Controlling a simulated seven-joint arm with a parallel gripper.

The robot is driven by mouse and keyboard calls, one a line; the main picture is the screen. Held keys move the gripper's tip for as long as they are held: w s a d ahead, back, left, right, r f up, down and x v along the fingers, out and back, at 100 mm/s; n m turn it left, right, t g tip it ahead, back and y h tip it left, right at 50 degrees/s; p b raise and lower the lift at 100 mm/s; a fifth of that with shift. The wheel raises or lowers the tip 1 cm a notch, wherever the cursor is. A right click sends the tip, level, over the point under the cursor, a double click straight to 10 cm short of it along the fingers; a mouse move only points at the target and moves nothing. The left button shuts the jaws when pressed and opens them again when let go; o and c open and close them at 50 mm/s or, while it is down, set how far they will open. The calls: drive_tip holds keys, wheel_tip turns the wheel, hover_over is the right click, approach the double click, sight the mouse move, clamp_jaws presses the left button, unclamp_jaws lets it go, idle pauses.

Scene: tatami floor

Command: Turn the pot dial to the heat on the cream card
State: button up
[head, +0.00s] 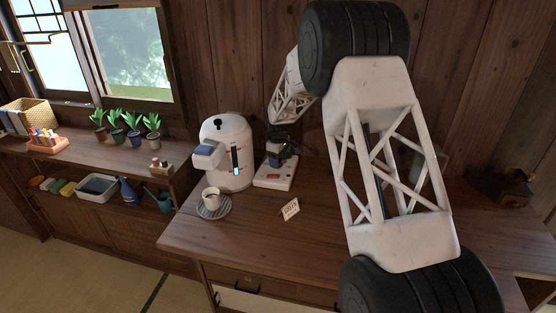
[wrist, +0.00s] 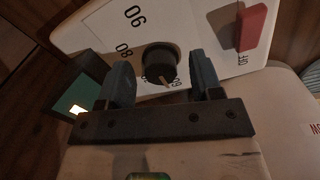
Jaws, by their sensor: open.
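The black round dial (wrist: 161,66) sits on the white panel of a low box (head: 273,178) beside the white pot (head: 228,155). In the wrist view its pale pointer mark faces down and slightly right, near a partly hidden number. Tilted numbers, apparently 90 and 80, show on the dial's left. My gripper (wrist: 163,80) is open, one finger on either side of the dial, with visible gaps. In the head view my gripper (head: 281,150) is above the box and hides its dial. The cream card (head: 290,209) stands on the table; its writing is too small to read.
A cup (head: 211,196) on a grey saucer (head: 214,209) stands before the pot. A red switch (wrist: 252,27) marked OFF is on the panel, right of the dial. Potted plants (head: 128,130) line the left shelf. The table's front middle is clear.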

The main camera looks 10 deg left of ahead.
drive_tip(key=c, duration=0.9)
drive_tip(key=shift+m, duration=0.3)
drive_tip(key=m, duration=0.5)
drive_tip(key=shift+m, duration=0.4)
drive_tip(key=m, duration=0.5)
drive_tip(key=shift+m, duration=0.3)
drive_tip(key=o, duration=0.9)
